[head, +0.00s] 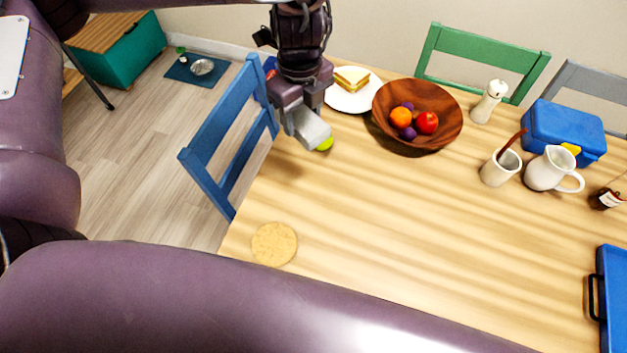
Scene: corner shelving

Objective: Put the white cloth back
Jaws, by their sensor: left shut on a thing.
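No white cloth can be made out in the head view. My left gripper (312,133) hangs over the far left part of the table, pointing down, left of the wooden bowl. It is shut on a small yellow-green thing (325,144), mostly hidden by the light grey fingers; I cannot tell what it is. My right gripper is not in view.
The wooden table (400,240) bears a fruit bowl (447,103), a sandwich plate (350,100), a pepper mill (489,102), a cup (500,168), a jug (548,168), a blue box (562,128) and a round tan mat (273,243). A blue chair (205,137) stands left. The table's middle is clear.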

